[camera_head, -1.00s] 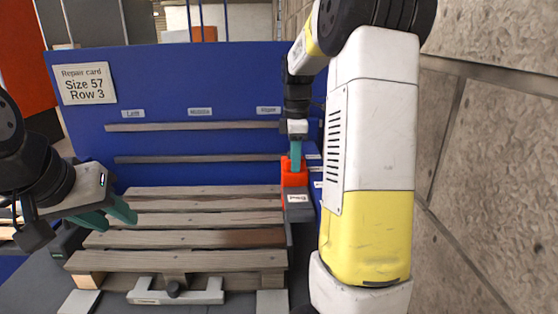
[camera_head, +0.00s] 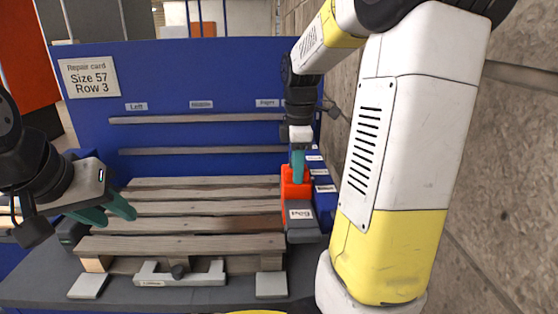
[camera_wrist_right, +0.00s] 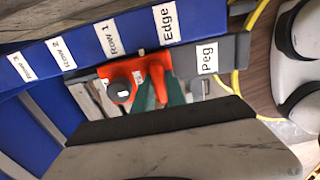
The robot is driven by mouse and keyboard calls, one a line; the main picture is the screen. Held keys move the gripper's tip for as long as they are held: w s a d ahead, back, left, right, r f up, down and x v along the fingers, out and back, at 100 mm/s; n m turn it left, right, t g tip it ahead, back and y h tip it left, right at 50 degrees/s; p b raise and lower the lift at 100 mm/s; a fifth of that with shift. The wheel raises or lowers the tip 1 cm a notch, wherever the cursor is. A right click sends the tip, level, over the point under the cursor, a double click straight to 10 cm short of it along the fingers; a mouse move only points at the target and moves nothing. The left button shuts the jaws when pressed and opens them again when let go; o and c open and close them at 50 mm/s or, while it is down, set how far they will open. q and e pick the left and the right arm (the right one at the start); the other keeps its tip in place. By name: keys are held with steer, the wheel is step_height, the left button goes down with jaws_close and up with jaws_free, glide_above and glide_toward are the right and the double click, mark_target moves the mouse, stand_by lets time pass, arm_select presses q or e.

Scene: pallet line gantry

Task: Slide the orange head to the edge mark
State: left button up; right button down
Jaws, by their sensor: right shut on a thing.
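The orange head (camera_head: 294,188) sits on the grey rail along the pallet's right side, with a grey block labelled "Peg" (camera_head: 300,214) on its near side. My right gripper (camera_head: 298,178) reaches down from above, its teal fingers shut on the orange head. In the right wrist view the orange head (camera_wrist_right: 120,88) is beside the strip between the "Row 1" label (camera_wrist_right: 110,38) and the "Edge" label (camera_wrist_right: 167,22). My left gripper (camera_head: 120,216) hangs over the pallet's left side, open and empty.
A wooden slatted pallet (camera_head: 200,225) lies before a blue board (camera_head: 200,80) with a card reading "Size 57, Row 3" (camera_head: 89,77). A stone wall (camera_head: 480,180) closes the right side.

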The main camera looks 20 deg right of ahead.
steer(key=s, duration=0.2)
steer(key=s+a, duration=0.1)
steer(key=s, duration=0.1)
steer(key=shift+s+a, duration=0.1)
steer(key=shift+s, duration=0.25)
steer(key=c, duration=1.4)
jaws_free()
steer(key=shift+s, duration=0.1)
steer(key=shift+o, duration=0.2)
steer(key=shift+r, duration=0.35)
step_height(320, 180, up, 7)
